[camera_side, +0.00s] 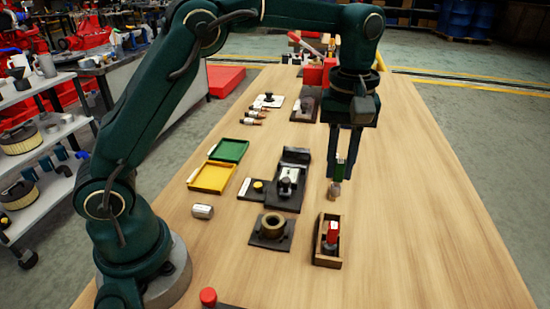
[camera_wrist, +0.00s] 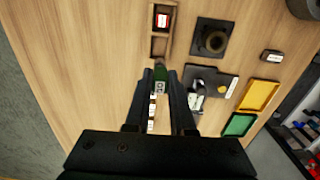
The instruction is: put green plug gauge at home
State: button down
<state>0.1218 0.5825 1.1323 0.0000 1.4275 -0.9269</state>
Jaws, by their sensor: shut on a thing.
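My gripper (camera_side: 341,165) is shut on the green plug gauge (camera_wrist: 160,75), held between its fingertips. In the side view only a small greyish-tan end (camera_side: 334,189) shows below the fingers, above the table; the fingers hide most of it. In the wrist view the gripper (camera_wrist: 162,82) points toward a small wooden box (camera_wrist: 172,38). In the side view this box (camera_side: 317,243) lies nearer the camera than the gripper. A red gauge (camera_side: 333,231) stands in it; the red gauge (camera_wrist: 162,20) fills the far compartment in the wrist view, and the nearer compartment (camera_wrist: 158,47) looks empty.
Left of the box is a dark plate with a brass ring (camera_side: 272,225). A dark fixture (camera_side: 288,187) stands left of the gripper. Yellow (camera_side: 211,178) and green (camera_side: 229,151) trays and a metal cylinder (camera_side: 203,211) lie farther left. The table's right side is clear.

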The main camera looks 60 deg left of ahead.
aim_at(336, 197)
jog(key=shift+d+f, duration=0.35)
jog(key=shift+f, duration=0.1)
jog(key=shift+f, duration=3.65)
jog(key=shift+f, duration=0.35)
jog(key=c, duration=0.7)
grip_release()
jog(key=shift+r, duration=0.15)
jog(key=shift+r, duration=3.4)
